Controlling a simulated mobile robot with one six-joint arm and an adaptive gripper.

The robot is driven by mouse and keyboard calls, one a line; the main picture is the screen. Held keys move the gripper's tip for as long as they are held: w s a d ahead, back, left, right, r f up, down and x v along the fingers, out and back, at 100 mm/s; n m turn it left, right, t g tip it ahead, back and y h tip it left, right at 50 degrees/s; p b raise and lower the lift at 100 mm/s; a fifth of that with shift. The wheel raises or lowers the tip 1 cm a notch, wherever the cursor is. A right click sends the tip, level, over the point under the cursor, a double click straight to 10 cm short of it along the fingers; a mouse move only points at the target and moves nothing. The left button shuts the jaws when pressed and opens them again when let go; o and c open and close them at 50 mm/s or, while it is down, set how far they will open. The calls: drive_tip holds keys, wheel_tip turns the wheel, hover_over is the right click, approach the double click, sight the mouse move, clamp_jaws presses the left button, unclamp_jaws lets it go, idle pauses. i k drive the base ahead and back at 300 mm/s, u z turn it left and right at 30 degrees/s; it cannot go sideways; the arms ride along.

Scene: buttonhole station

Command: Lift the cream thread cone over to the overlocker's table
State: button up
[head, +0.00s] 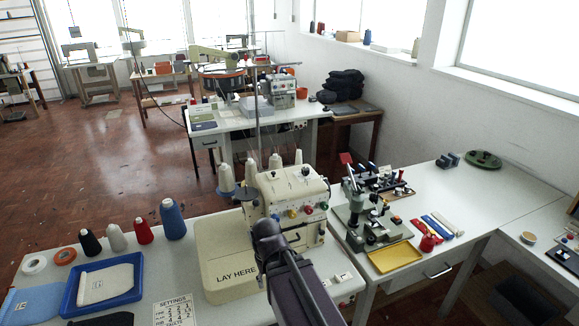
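A pale, off-white thread cone (117,238) stands upright in a row on the white table at left, between a black cone (90,243) and a red cone (144,232). It is the cream-looking cone of that row. The cream overlocker (290,195) stands at the centre, with several more cream cones (252,172) behind it. Its flat cream table (222,250) bears the words "LAY HERE" and looks bare. My dark arm rises from the bottom and covers part of the machine front. I cannot make out my gripper's fingers.
A blue cone (172,220) stands right of the red one. A blue tray (104,284) holding pale cloth and a settings card (173,310) lie in front. A green machine (368,215) and a yellow tray (394,257) occupy the right-hand table, beside the overlocker.

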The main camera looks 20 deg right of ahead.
sight(298, 161)
drive_tip(key=u, duration=0.2)
drive_tip(key=k, duration=0.9)
drive_tip(key=z, duration=0.5)
drive_tip(key=i, duration=1)
drive_tip(key=z, duration=0.05)
